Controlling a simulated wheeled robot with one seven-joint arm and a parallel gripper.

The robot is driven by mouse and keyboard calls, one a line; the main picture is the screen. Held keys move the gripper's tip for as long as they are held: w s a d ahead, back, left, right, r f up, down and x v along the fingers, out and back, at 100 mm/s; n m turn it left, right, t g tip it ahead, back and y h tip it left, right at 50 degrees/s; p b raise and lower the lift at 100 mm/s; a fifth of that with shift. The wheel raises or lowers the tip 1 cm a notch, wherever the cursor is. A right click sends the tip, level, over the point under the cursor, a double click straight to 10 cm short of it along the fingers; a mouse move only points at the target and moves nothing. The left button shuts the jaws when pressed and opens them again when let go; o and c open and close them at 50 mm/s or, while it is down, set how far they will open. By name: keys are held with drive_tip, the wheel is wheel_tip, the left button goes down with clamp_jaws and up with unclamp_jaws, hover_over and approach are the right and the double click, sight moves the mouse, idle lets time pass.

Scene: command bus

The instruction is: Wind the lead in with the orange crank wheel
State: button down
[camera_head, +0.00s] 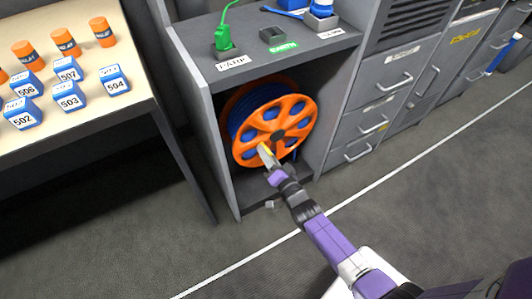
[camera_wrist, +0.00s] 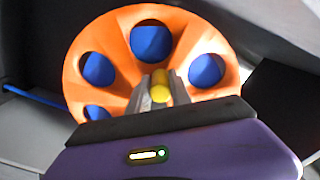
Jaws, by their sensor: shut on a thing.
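The orange crank wheel (camera_head: 294,113) stands upright in the lower bay of the grey cabinet, with blue lead wound behind it. It fills the upper middle of the wrist view (camera_wrist: 112,38), and blue shows through its round holes. My gripper (camera_head: 266,153) reaches the wheel's lower left part. In the wrist view my gripper (camera_wrist: 160,88) is shut on the yellow crank handle (camera_wrist: 161,86), which sits between its two fingers. A stretch of blue lead (camera_wrist: 32,97) runs off to the left in the wrist view. The wheel's hub is partly hidden there.
The cabinet's side walls (camera_head: 196,130) enclose the wheel closely. On its top are a green plug (camera_head: 224,40) in a block, an empty socket (camera_head: 272,36) and a blue plug (camera_head: 321,9). Drawers (camera_head: 372,118) stand right; a table (camera_head: 130,120) with boxes and orange canisters stands left. Floor in front is clear.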

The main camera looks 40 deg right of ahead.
idle(0.3)
drive_tip(key=c, duration=1.2)
unclamp_jaws()
drive_tip(key=shift+o, duration=0.2)
drive_tip(key=shift+s, duration=0.15)
drive_tip(key=p+v, duration=0.2)
drive_tip(key=v, duration=0.5)
drive_tip(key=shift+s, duration=0.3)
drive_tip(key=shift+a, duration=0.1)
